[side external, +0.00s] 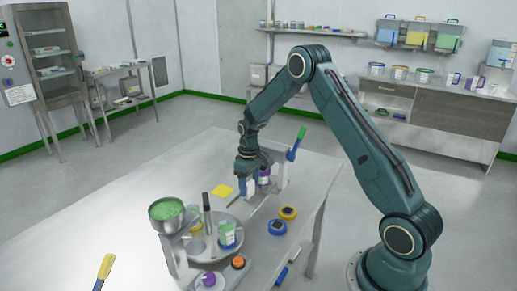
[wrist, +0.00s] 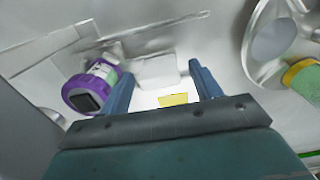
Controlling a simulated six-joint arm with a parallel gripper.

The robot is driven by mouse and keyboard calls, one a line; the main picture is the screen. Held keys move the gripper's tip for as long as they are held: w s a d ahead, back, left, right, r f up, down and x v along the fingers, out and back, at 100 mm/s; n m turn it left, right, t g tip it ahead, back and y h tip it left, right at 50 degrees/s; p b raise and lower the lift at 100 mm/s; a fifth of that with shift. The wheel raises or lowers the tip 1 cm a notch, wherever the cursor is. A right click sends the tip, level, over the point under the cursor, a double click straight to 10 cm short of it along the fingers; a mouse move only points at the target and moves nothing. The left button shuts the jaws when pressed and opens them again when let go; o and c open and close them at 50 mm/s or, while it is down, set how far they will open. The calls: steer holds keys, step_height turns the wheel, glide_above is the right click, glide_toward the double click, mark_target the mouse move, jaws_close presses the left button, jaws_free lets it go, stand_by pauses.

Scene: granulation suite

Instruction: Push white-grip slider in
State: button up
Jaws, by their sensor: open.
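In the wrist view a pale white block (wrist: 155,70), apparently the slider's white grip, lies just beyond and between my fingertips. Whether the fingers touch it I cannot tell. Pale metal strips run to its left. My gripper (wrist: 160,76) is open, with one blue finger on each side of the block. In the side view my gripper (side external: 248,184) points down low over the table beside a flat grey rail (side external: 266,203).
A purple-ringed jar (wrist: 82,97) stands close left of my fingers in the wrist view. A yellow square (side external: 222,190) lies on the table.

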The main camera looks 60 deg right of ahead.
step_height(320, 180, up, 13)
steer(key=shift+r, duration=0.15)
stand_by(0.4)
steer(key=shift+c, duration=0.2)
steer(key=c, duration=0.6)
steer(key=shift+o, duration=0.2)
steer(key=m, duration=0.6)
steer(key=f+m, duration=0.1)
steer(key=m, duration=1.1)
steer(key=shift+f, duration=0.3)
step_height(320, 180, down, 14)
steer(key=shift+r, duration=0.1)
